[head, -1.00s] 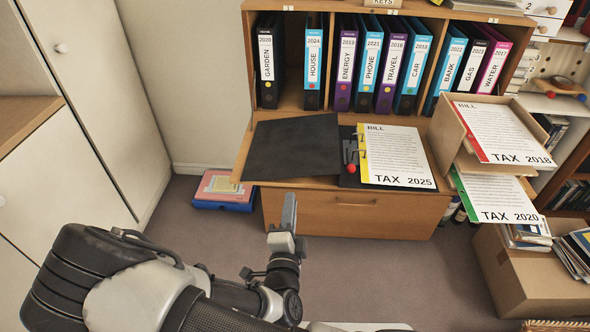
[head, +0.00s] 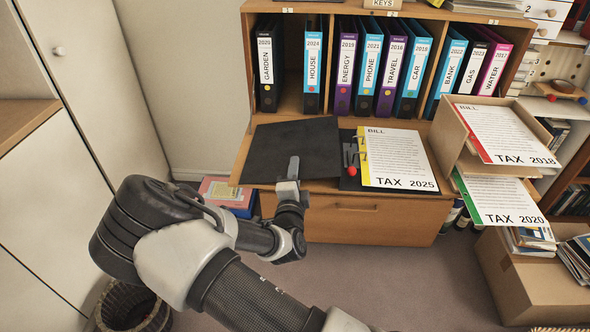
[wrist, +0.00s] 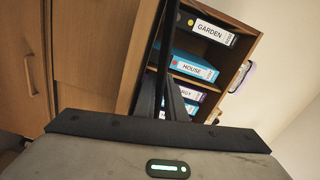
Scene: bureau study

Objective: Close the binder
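The binder lies open on the fold-down wooden desk flap. Its black cover (head: 290,145) is spread flat to the left and reaches past the flap's front edge. Its right side bears a paper stack marked TAX 2025 (head: 400,160), held by metal rings, with a red dot beside them. My gripper (head: 294,166) is at the front edge of the cover, overlapping it in the head view; I cannot tell if it touches. In the wrist view, its dark fingers (wrist: 166,100) look close together, and the cover shows nearly edge-on as a thin dark band.
Upright binders stand in the shelf (head: 296,95) behind the flap. A tray (head: 452,135) with TAX 2018 and TAX 2020 papers stands at right. A drawer (head: 340,218) is below. A blue-and-pink box file (head: 228,194) and a wicker basket (head: 130,312) are on the floor.

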